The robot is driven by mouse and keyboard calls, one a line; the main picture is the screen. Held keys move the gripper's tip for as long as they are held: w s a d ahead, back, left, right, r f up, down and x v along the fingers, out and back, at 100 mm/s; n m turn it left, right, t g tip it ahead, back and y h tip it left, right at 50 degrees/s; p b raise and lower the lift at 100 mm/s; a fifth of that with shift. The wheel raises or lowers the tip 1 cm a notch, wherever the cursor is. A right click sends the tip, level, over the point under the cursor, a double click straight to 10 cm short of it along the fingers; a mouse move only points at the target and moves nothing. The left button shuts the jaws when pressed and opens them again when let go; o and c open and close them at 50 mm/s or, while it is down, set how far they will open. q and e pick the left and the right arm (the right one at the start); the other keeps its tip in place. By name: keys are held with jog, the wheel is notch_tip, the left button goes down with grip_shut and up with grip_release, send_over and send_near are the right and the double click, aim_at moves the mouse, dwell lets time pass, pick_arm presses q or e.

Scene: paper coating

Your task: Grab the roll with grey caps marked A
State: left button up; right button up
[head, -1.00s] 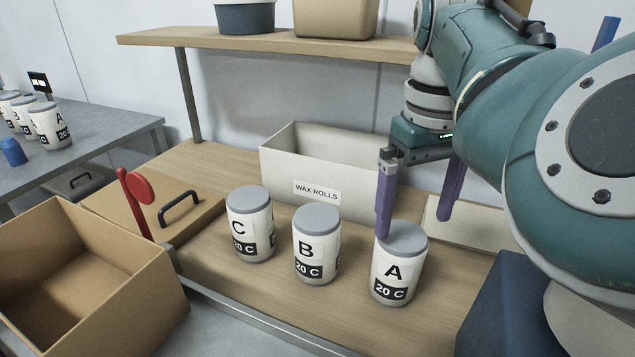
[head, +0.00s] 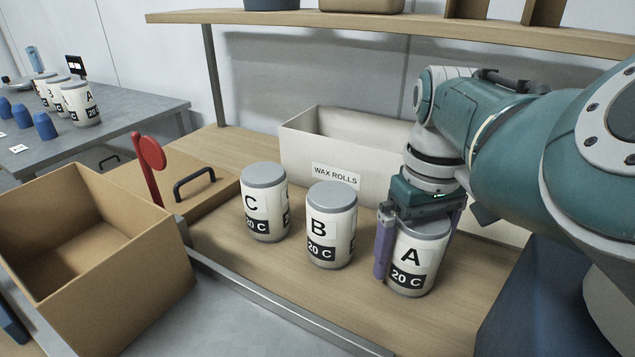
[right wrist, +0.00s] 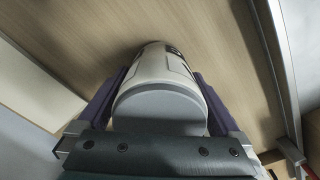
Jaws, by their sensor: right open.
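The roll marked A (head: 411,262), white with a grey cap and a black 20 C label, stands upright on the wooden worktop. My right gripper (head: 416,262) is lowered over it, open, with a purple finger on each side of the roll. In the right wrist view the roll's grey cap (right wrist: 160,105) lies between the two fingers (right wrist: 160,85). I cannot tell whether either finger touches the roll. My left gripper is out of view.
Roll B (head: 331,225) and roll C (head: 264,203) stand to the left of A. A white WAX ROLLS bin (head: 300,150) is behind them. A cardboard box (head: 150,255) and a red flag (head: 150,155) are at left. A shelf (head: 300,17) runs above.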

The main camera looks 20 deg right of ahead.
jog(key=c, duration=1.3)
